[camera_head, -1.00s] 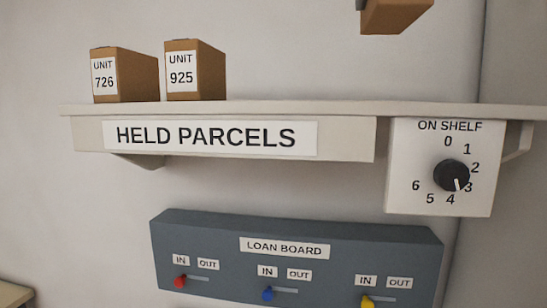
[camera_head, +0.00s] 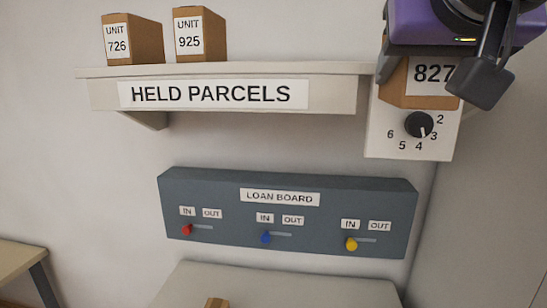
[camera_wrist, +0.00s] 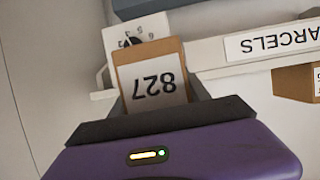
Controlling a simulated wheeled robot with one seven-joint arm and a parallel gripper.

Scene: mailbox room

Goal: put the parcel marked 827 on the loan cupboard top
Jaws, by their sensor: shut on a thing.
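The parcel marked 827 (camera_head: 432,74) is a brown box with a white label, held at the upper right in front of the dial plate. My purple gripper (camera_head: 440,62) is shut on it. In the wrist view the parcel (camera_wrist: 155,78) sits between the fingers (camera_wrist: 160,118), its label upside down. A pale flat top (camera_head: 290,285) below the loan board seems to be the loan cupboard top. Only its back part shows, with a small brown thing (camera_head: 217,303) at the bottom edge of the picture.
The held parcels shelf (camera_head: 340,92) carries parcels 726 (camera_head: 134,40) and 925 (camera_head: 201,36). The loan board (camera_head: 285,215) with red, blue and yellow sliders is on the wall above the pale top. A table (camera_head: 18,258) stands at the left. The pale top's visible right part is clear.

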